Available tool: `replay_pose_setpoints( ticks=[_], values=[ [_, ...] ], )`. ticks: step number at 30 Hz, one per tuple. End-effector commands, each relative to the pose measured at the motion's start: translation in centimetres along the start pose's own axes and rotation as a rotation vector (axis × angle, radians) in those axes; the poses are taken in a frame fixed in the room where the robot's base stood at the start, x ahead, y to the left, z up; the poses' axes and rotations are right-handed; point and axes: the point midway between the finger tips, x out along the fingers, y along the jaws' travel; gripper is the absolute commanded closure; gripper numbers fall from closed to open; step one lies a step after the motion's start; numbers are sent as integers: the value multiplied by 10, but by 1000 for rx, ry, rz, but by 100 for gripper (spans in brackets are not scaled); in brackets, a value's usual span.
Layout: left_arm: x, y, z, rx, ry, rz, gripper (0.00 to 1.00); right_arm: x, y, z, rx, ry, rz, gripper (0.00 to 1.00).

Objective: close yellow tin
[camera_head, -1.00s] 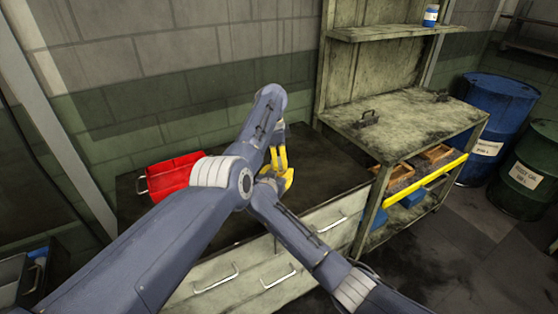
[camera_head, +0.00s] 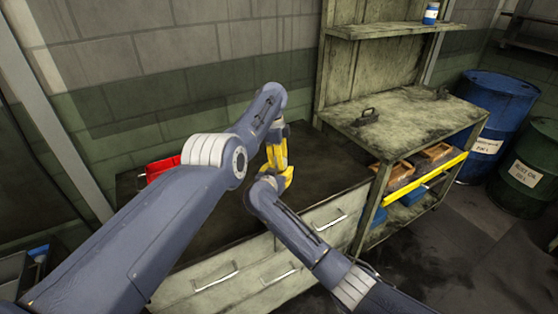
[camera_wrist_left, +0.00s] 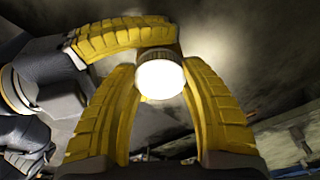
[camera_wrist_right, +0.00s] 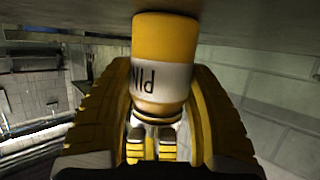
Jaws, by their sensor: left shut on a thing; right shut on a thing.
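The yellow tin (camera_wrist_right: 163,40) has a white label band with dark letters, which read upside down in the right wrist view. My right gripper (camera_wrist_right: 160,80) is shut around it. A round white lid with a ridged rim (camera_wrist_left: 160,76) is between the fingertips of my left gripper (camera_wrist_left: 160,88), which is shut on it. In the right wrist view, the left fingers (camera_wrist_right: 151,150) point at the tin's lower end, with the lid close against it. I cannot tell whether it is seated. In the head view my left gripper (camera_head: 276,150) and right gripper (camera_head: 284,176) meet above the bench; the tin is largely hidden.
The dark bench top (camera_head: 325,165) is mostly clear. A red bin (camera_head: 160,168) stands at left, partly behind my left arm. A metal shelf unit (camera_head: 400,115) stands at right, with wooden trays (camera_head: 435,153). Blue (camera_head: 497,105) and green (camera_head: 530,175) drums stand beyond.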

Motion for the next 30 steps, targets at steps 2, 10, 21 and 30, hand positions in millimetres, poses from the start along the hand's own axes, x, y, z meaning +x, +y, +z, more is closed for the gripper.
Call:
replay_pose_setpoints(
  ticks=[2, 10, 21, 30],
  values=[
    [-1, 0, 0, -1, -1, -1, 53, 0, 0, 1, 0, -3, 1, 100],
    [0, 0, 0, -2, -1, -1, 33, 0, 0, 2, 0, -3, 1, 100],
    [-20, -1, -3, -2, 1, -4, 33, 0, 0, 2, 0, -3, 1, 100],
    [-44, 0, -5, -2, 1, -1, 33, 0, 0, 2, 0, -3, 1, 100]
  ],
)
